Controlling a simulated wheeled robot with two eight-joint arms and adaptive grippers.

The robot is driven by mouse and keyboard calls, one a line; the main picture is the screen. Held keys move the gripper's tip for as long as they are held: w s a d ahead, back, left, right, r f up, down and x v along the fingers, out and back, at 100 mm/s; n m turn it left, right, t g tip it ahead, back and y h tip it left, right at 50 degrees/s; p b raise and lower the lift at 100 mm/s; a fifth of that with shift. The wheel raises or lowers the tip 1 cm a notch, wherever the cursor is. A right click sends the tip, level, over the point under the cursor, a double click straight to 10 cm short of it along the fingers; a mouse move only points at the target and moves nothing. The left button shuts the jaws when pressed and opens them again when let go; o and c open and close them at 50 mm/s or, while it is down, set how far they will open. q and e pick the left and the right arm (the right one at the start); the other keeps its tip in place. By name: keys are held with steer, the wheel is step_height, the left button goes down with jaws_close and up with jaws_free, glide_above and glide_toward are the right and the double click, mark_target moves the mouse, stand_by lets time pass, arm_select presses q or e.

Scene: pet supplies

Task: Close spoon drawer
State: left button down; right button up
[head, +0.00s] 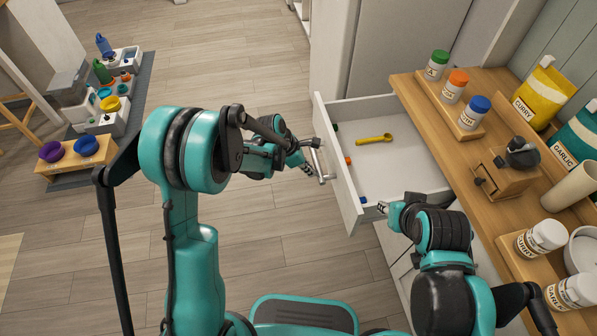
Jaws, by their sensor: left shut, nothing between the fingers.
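The white spoon drawer (408,158) is pulled open from the counter. A yellow spoon (375,138) lies inside it, and small green, orange and blue items show along its front panel. A metal bar handle (321,163) is on the outside of the front panel. My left gripper (308,166) is shut and empty, at the outer side of the drawer front, close to the handle; I cannot tell if it touches. My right gripper (383,208) is over the near side of the drawer, close to its near front corner; its finger opening is too small to judge.
The wooden counter (495,200) holds spice jars (453,86), a grinder (508,172), a yellow curry bag (545,95) and a garlic bag (578,138). The floor before the drawer is clear.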

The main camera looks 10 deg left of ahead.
arm_select(q)
glide_above(394, 167)
steer(key=shift+s+a, duration=0.15)
steer(key=shift+a, duration=0.2)
steer(key=shift+d, duration=0.2)
